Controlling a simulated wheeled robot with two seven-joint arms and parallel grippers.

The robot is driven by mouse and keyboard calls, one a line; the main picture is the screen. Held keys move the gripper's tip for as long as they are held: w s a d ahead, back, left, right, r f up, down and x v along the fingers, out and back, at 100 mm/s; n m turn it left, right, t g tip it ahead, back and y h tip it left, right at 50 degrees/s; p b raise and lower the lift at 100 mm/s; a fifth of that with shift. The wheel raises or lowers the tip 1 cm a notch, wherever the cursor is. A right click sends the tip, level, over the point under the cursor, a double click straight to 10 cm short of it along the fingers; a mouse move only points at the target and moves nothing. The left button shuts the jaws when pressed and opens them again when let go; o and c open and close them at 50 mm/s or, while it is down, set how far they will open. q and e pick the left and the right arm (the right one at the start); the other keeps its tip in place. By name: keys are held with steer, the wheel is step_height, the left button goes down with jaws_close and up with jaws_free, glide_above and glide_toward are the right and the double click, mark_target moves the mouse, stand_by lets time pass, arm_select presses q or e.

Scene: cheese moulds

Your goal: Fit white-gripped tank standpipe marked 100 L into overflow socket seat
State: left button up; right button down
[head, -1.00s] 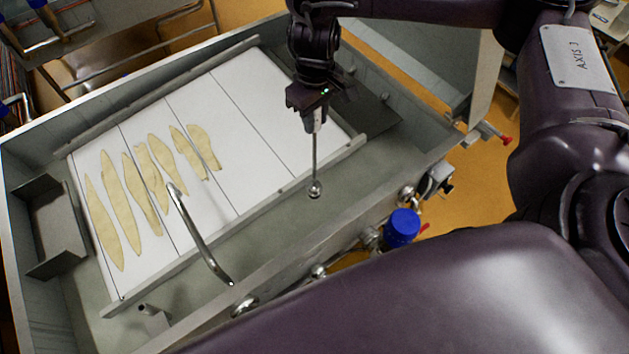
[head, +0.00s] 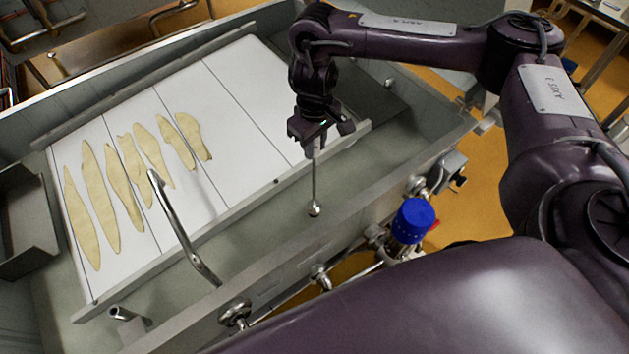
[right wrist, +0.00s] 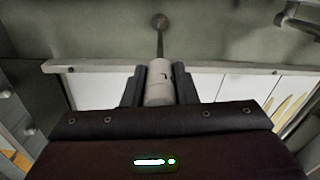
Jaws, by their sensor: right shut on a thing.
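My right gripper (head: 312,135) is shut on the white grip of the standpipe (head: 315,182). The pipe hangs down as a thin metal rod with a round end, over the grey tank floor between the white board and the near wall. In the right wrist view the white grip (right wrist: 159,85) sits between the two dark fingers (right wrist: 159,88), with a small dark mark on it; I cannot read the marking. The rod runs away from the grip to a dark round end. I cannot make out the overflow socket seat, nor whether the round end touches the floor. My left gripper is not in view.
A white board (head: 235,90) with several pale yellow strips fills much of the tank. A bent metal pipe (head: 180,230) rises left of the standpipe. A blue-capped fitting (head: 413,221) stands outside the near wall (head: 290,255). Grey floor around the standpipe is open.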

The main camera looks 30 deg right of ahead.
arm_select(q)
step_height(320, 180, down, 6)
steer(key=b, duration=0.4)
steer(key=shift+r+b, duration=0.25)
steer(key=shift+b, duration=0.1)
arm_select(e)
step_height(320, 180, down, 13)
steer(key=shift+f, duration=0.2)
steer(key=c, duration=1.1)
jaws_free()
steer(key=shift+c, duration=0.2)
step_height(320, 180, up, 11)
steer(key=p, duration=0.4)
steer(key=shift+w+p, duration=0.1)
steer(key=shift+p, duration=0.2)
steer(key=shift+r, duration=0.65)
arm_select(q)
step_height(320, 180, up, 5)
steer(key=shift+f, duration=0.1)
